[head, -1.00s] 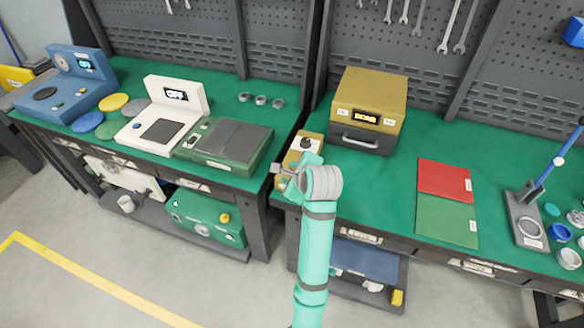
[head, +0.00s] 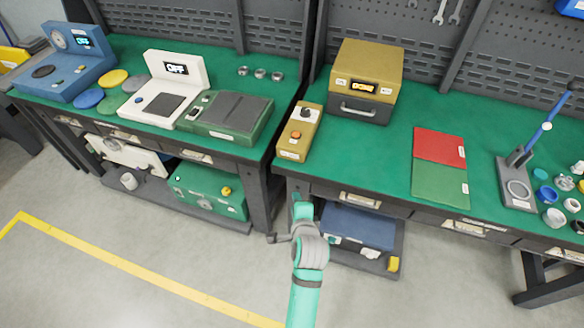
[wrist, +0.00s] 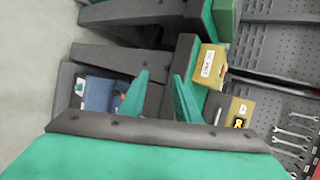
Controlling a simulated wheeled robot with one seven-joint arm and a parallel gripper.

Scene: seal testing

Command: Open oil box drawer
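A golden-yellow box (head: 368,68) with a small lit display stands at the back left of the right bench. Its dark lower part (head: 357,110) has a grey bar handle and looks closed. The yellow box also shows at the right of the wrist view (wrist: 238,114). My gripper (head: 302,205) is at the front edge of the right bench, well apart from the box and nearer the camera. In the wrist view its two green fingers (wrist: 160,88) stand apart with nothing between them. The fingertips are small in the head view.
A yellow control box (head: 299,132) with a knob and orange button stands left of the golden box. Red and green mats (head: 440,185) lie to the right. A blue case (head: 357,226) sits on the low shelf. The green benchtop before the golden box is clear.

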